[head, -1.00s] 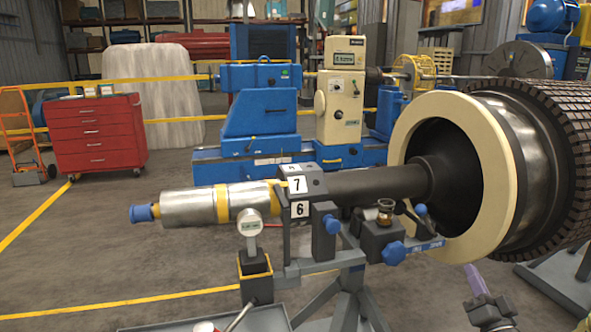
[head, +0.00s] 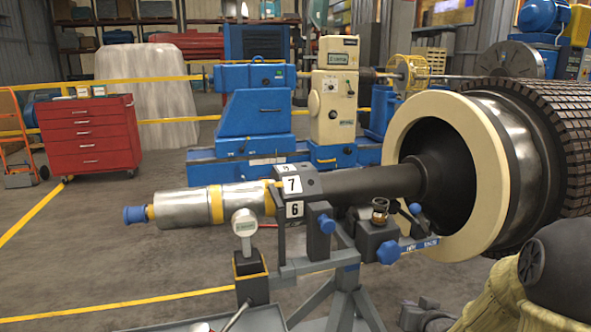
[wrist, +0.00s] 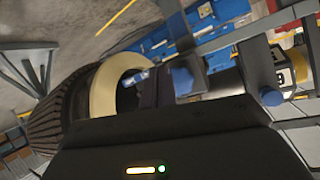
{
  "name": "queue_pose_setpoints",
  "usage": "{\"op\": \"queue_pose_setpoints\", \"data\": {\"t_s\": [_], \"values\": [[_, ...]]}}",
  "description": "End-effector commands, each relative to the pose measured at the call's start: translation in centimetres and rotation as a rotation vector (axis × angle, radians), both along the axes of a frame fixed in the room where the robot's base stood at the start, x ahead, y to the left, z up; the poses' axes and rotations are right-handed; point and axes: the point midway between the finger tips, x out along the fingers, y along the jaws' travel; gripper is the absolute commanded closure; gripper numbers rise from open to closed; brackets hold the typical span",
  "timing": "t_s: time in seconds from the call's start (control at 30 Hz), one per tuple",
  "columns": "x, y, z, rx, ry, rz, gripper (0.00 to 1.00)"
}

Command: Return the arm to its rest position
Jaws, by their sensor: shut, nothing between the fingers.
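My arm shows at the lower right of the head view, a dark rounded joint and an olive-covered link in front of the rotor's lower edge. A dark housing of my gripper (wrist: 155,140) fills the bottom of the wrist view, with a small yellow light bar and a green light. My gripper is shut and empty; its fingertips cannot be made out. The wrist view is tilted and looks toward the rotor (wrist: 70,110) and its cream ring (wrist: 104,90). In the head view the rotor (head: 540,120) lies to the right, its shaft (head: 370,182) pointing left.
A stand (head: 345,262) holds the shaft near the 7 and 6 labels. A round dial gauge (head: 244,222), a small jar (head: 380,211) and blue knobs are at the stand. A tray edge shows below. A red tool cabinet (head: 92,135) stands back left. Open floor lies left.

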Motion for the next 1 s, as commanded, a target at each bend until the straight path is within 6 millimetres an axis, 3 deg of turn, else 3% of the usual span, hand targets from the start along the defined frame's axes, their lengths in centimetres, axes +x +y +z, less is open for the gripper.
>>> {"op": "queue_pose_setpoints", "data": {"t_s": [0.3,0.63,0.83,1.0], "values": [[-6.4,5.0,-2.5,-0.137,0.405,0.035,1.00],[-14.2,9.2,-3.2,-0.158,0.723,0.106,1.00],[-18.0,11.8,-3.0,-0.145,0.853,0.161,1.00],[-18.0,11.7,-0.1,-0.144,0.857,0.157,1.00]]}}
